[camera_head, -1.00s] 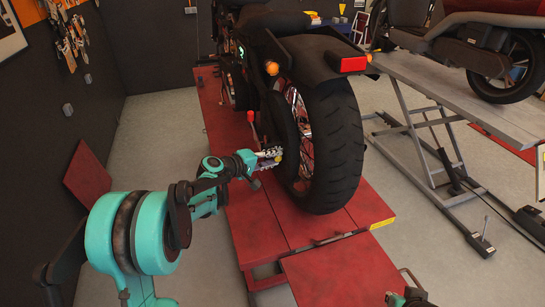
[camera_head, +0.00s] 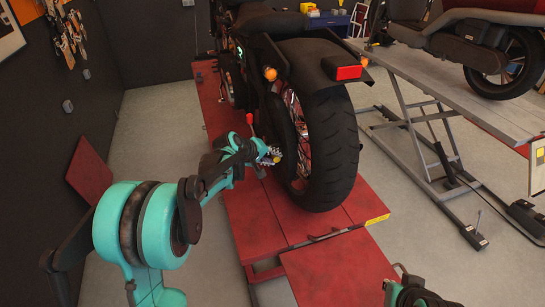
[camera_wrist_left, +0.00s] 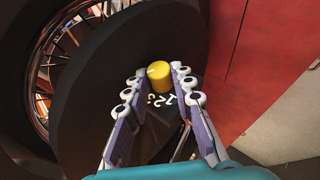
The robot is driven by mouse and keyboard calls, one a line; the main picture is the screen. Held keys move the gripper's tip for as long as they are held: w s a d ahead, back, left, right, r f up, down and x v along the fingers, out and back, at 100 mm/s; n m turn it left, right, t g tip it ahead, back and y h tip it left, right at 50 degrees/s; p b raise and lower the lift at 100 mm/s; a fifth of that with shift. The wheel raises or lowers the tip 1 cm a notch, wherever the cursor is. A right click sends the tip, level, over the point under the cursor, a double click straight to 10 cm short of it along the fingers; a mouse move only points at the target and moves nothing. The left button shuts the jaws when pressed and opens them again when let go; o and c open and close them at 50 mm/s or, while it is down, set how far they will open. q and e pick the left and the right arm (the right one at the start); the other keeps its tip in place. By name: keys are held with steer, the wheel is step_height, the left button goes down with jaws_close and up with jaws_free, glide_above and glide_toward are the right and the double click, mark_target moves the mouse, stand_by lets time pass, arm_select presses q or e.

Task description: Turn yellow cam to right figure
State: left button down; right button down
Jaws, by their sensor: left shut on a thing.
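The yellow cam (camera_wrist_left: 159,77) is a short round knob beside the motorcycle's rear wheel. White figures (camera_wrist_left: 168,100), seemingly 1, 2 and 3, sit just below it in the left wrist view. Which figure the cam points at is not clear. My left gripper (camera_wrist_left: 160,84) is shut on the cam, one finger on each side. In the head view my left gripper (camera_head: 269,157) reaches in from the left beside the rear tyre, with a small bit of yellow at its tips. My right gripper (camera_head: 412,293) shows only partly at the bottom edge; its fingers are unclear.
The black motorcycle's rear tyre (camera_head: 330,150) stands on a red lift (camera_head: 251,221), close to my left gripper. A red-tipped lever (camera_head: 250,120) rises just behind the gripper. A grey lift (camera_head: 420,80) with another motorcycle stands to the right. Grey floor lies between the lifts.

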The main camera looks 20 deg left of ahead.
arm_select(q)
steer(key=c, duration=1.3)
jaws_free()
steer(key=shift+v, duration=3.95)
steer(key=shift+s+f, duration=0.1)
